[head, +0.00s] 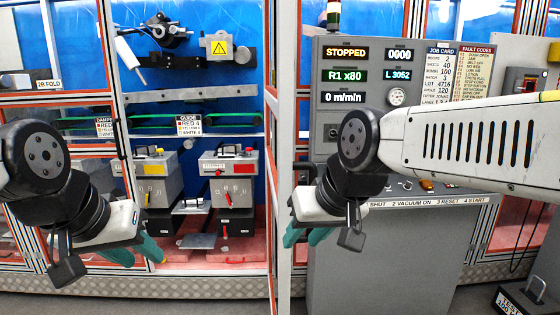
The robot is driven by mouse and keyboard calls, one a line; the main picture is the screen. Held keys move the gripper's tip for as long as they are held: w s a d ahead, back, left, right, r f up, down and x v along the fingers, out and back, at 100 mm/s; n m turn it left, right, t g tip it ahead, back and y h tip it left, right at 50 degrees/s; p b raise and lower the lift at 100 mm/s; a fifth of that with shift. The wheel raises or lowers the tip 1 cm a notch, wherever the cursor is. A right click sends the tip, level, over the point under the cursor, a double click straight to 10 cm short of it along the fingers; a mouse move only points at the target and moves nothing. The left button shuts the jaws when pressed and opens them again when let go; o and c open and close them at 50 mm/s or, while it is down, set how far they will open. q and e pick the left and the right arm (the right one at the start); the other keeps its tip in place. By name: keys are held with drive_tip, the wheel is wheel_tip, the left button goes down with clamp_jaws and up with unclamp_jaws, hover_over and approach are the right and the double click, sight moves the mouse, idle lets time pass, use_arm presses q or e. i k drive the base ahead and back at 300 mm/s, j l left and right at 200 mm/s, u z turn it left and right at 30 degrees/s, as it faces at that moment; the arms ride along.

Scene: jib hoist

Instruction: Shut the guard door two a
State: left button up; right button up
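A white-framed guard door (271,120) stands open and shows nearly edge-on, between the open machine bay and the control console. I cannot read a label on it, so I cannot confirm that it is two a. My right gripper (306,236) is just right of the door's frame in the picture, its teal fingers apart with nothing between them. I cannot tell whether it touches the frame. My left gripper (137,252) is in front of the bay's lower left part, apart from the door. Its teal fingers are spread and hold nothing.
The open bay holds two grey units (228,180) with red and yellow parts. The console (360,255) reads STOPPED and stands right of the door. A panel labelled 2B FOLD (48,84) is at the left. A dark box (528,298) lies on the floor at the lower right.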

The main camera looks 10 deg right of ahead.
sight(280, 100)
drive_tip(key=l+u, duration=0.2)
drive_tip(key=l, duration=1.15)
drive_tip(key=k, duration=0.6)
drive_tip(key=i+z, duration=0.45)
drive_tip(key=k, duration=0.1)
